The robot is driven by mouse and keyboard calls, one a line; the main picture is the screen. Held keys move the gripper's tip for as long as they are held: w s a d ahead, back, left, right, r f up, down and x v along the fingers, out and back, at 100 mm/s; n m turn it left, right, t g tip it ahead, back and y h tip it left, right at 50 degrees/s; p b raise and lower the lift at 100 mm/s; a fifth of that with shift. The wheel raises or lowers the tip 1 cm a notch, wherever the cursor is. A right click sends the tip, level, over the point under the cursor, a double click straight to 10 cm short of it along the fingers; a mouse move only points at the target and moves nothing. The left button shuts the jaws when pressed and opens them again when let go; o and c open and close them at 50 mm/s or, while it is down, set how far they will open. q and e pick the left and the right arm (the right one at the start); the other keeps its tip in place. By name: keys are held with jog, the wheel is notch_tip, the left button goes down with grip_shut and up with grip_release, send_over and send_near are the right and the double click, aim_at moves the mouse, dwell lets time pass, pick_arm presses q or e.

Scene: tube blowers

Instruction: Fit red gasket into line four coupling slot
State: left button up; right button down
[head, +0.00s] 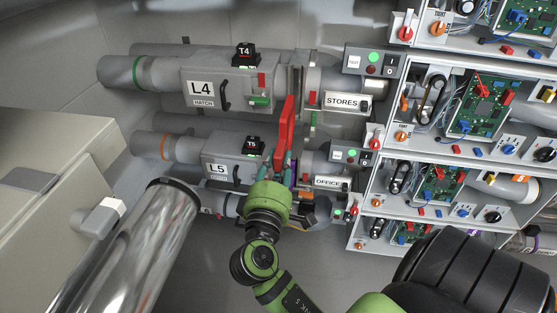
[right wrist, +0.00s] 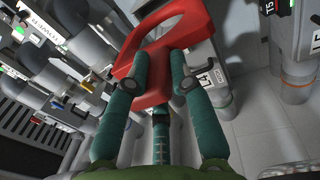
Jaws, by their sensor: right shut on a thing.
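The red gasket (head: 285,135) is held upright and seen nearly edge-on in the head view; the right wrist view shows its open ring and flat tab (right wrist: 147,87). My right gripper (head: 283,168) is shut on the tab with its teal fingers, which also show in the right wrist view (right wrist: 160,75). Line four is the grey pipe with the L4 hatch box (head: 230,82). The flanged coupling (head: 296,75) stands between this box and the STORES pipe section. The gasket's top overlaps the coupling's lower part in the picture; I cannot tell whether they touch. My left gripper is out of view.
The L5 box (head: 235,158) and its pipe run below line four, close to my right gripper. Shelves (head: 372,185) with circuit boards, knobs and switches stand at the right. A beige cabinet (head: 40,190) stands at the left. Grey floor shows at the bottom.

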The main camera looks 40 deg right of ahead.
jog(key=shift+w+d, duration=0.15)
jog(key=shift+w, duration=0.05)
jog(key=p+x, duration=0.1)
jog(key=x, duration=0.3)
jog(key=shift+w+d+f, duration=0.1)
jog(key=shift+f, duration=0.05)
jog(key=shift+x, duration=0.8)
jog(key=x, duration=0.4)
jog(key=shift+d+f, duration=0.1)
jog(key=shift+f, duration=0.15)
jog(key=x, duration=0.5)
jog(key=shift+w+d+f, duration=0.25)
jog(key=shift+d, duration=0.1)
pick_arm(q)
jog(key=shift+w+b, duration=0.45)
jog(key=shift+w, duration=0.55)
pick_arm(e)
jog(key=shift+f+x, duration=0.1)
jog(key=shift+x, duration=1.2)
jog(key=shift+f+x, duration=0.15)
jog(key=shift+x, duration=1.2)
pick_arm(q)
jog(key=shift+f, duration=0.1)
pick_arm(e)
jog(key=shift+d, duration=0.1)
jog(key=c, duration=1)
grip_release()
jog(key=shift+w, duration=0.1)
